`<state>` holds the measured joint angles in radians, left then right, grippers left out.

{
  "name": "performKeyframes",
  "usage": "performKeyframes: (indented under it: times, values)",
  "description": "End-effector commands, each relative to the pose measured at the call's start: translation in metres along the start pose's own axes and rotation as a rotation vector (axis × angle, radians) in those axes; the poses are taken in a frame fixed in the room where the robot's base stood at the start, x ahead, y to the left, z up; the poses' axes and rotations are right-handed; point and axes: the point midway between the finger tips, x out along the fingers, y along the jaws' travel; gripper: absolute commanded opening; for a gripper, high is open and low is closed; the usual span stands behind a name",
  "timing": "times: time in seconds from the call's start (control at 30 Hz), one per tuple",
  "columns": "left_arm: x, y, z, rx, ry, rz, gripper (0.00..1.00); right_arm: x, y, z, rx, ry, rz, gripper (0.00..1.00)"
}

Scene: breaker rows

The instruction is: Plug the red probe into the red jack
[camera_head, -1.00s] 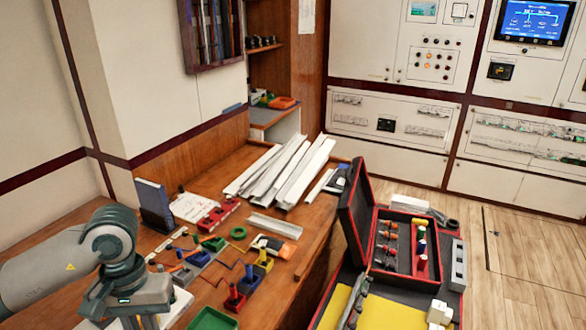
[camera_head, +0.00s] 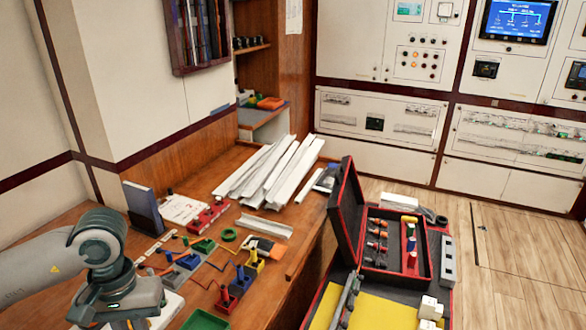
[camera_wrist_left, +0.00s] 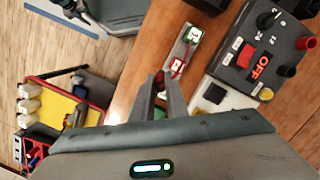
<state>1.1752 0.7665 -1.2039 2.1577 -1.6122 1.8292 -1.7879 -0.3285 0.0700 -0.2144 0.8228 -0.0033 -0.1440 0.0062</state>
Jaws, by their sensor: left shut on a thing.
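In the left wrist view my left gripper (camera_wrist_left: 160,88) is shut on a small red thing (camera_wrist_left: 158,77), which looks like the red probe; the fingers hide most of it. A thin red lead curves near it by a small pale device (camera_wrist_left: 180,52) with a green end. A dark grey box (camera_wrist_left: 258,45) stands to the right, with a red rocker switch marked OFF. A red round socket, seemingly the red jack (camera_wrist_left: 287,71), is at its edge, apart from the gripper. In the head view my left gripper (camera_head: 128,322) is at the lower left, its tips cut off.
The wooden bench holds red, yellow and blue blocks (camera_head: 240,280), a green tray (camera_head: 205,321) and pale trunking strips (camera_head: 268,170). An open toolbox (camera_head: 345,215) stands at right.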

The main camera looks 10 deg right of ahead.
Motion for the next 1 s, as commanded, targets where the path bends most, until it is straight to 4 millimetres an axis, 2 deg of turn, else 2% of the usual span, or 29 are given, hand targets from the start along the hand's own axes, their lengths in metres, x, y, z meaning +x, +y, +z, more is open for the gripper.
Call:
performKeyframes:
  times: [0.57,0.77,1.0]
  values:
    - [-0.001,0.001,-0.001,0.004,0.004,-0.003,0.0,0.004,0.004,-0.017,-0.001,0.018,0.004,0.31]
    - [-0.002,0.0,-0.001,0.004,0.004,-0.004,0.0,0.004,0.004,-0.016,-0.001,0.017,0.004,0.31]
    - [0.0,0.0,0.0,0.0,0.0,-0.001,0.0,0.001,0.001,-0.005,0.0,0.005,0.001,0.31]
